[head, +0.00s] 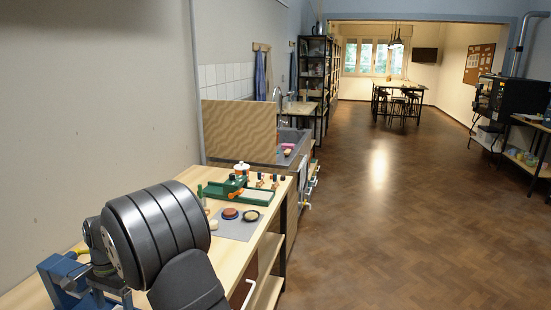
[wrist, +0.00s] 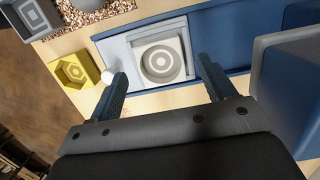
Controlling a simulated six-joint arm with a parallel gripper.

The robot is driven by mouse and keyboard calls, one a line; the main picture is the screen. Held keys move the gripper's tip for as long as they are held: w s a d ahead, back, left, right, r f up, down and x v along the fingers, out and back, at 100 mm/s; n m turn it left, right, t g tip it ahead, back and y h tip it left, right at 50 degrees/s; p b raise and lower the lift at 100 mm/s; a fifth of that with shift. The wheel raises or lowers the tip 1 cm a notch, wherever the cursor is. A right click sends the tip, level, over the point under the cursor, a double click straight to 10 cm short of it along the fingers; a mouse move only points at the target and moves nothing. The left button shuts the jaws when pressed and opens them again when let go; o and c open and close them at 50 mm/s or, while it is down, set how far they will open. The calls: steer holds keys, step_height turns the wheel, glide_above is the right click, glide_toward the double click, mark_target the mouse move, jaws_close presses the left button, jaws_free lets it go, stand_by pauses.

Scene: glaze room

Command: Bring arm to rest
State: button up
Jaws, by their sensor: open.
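My gripper (wrist: 162,67) is open in the wrist view, with its two dark fingers apart and nothing between them. It hangs over the wooden bench, beside a white square block with ringed circles (wrist: 161,62). The block sits on a light grey plate (wrist: 117,48) at the end of a blue base (wrist: 222,38). A small white ball (wrist: 108,77) is close to the left fingertip. In the head view my dark arm bends over the near end of the bench (head: 232,262) and my gripper cannot be made out there.
A yellow block with a hexagonal recess (wrist: 73,70) lies left of the fingers. A large blue-grey box (wrist: 290,90) stands close on the right. In the head view, a green device (head: 238,190) and a grey mat (head: 233,230) with round pieces occupy the bench. The floor (head: 400,220) is clear.

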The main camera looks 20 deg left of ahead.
steer(key=shift+r, duration=0.4)
steer(key=shift+f, duration=0.1)
step_height(320, 180, down, 3)
steer(key=shift+f, duration=0.1)
step_height(320, 180, up, 11)
steer(key=w, duration=0.2)
steer(key=f, duration=0.3)
steer(key=s+f, duration=0.1)
steer(key=f, duration=0.3)
steer(key=s+f, duration=0.1)
steer(key=f, duration=0.3)
step_height(320, 180, up, 4)
steer(key=shift+f, duration=0.15)
steer(key=w+d+r, duration=0.7)
steer(key=d, duration=0.3)
steer(key=w+d+f+n+h, duration=0.1)
steer(key=w+d+n, duration=0.1)
steer(key=d+n, duration=0.6)
steer(key=w+d+f+n+t, duration=0.1)
steer(key=w+d+n, duration=0.2)
steer(key=d+n, duration=0.5)
steer(key=shift+d+f+n+t+h, duration=0.3)
steer(key=shift+d+f+n+h, duration=0.1)
steer(key=shift+n, duration=0.1)
